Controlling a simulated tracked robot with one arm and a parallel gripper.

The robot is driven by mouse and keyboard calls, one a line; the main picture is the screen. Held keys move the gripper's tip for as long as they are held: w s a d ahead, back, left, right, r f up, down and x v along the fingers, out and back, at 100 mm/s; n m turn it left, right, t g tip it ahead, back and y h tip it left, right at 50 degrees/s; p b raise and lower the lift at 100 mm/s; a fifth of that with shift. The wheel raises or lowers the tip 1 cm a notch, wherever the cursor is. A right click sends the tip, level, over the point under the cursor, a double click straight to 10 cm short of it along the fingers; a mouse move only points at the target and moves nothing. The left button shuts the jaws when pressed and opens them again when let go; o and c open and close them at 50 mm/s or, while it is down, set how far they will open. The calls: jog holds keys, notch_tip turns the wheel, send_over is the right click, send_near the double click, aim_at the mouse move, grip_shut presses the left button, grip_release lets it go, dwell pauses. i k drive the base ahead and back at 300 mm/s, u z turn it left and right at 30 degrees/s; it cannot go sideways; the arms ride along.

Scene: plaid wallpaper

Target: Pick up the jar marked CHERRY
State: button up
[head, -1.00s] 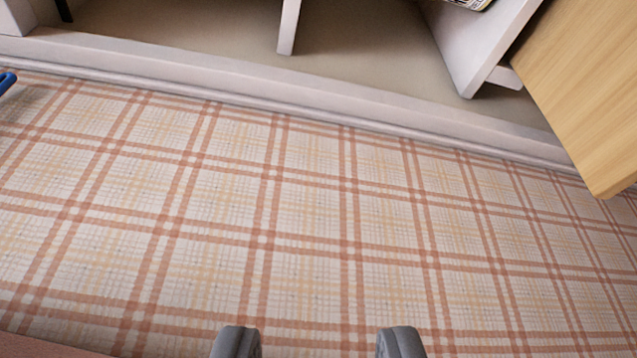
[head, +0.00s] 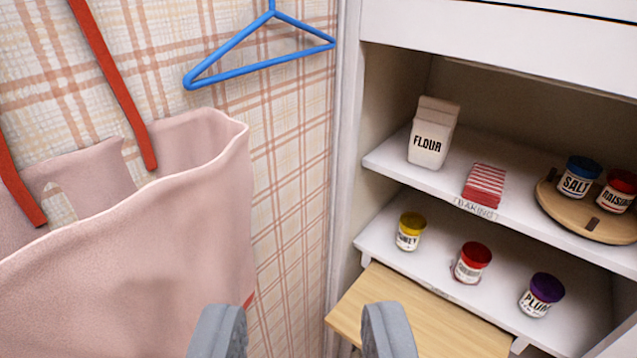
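My gripper (head: 303,328) is open and empty at the bottom of the view, well short of the shelves. On the lower shelf stand a jar with a yellow lid (head: 410,231), a jar with a red lid (head: 472,263) and a purple-lidded jar (head: 541,296) whose label starts with PLU. The red-lidded jar's label is too small to read. I can read CHERRY on none of the jars. The jars stand ahead and to the right of my fingers, with nothing touching them.
The upper shelf (head: 390,160) holds a FLOUR carton (head: 432,133), a folded red-striped cloth (head: 484,186) and a round wooden tray (head: 590,222) with SALT and RAISINS jars. A wooden board (head: 420,318) juts out below the lower shelf. A pink bag (head: 150,260) and blue hanger (head: 255,70) are at left.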

aim_at(475, 257)
jog(key=z, duration=0.45)
jog(key=k, duration=0.55)
jog(key=z, duration=0.4)
jog(key=i, duration=1.45)
jog(key=u, duration=0.65)
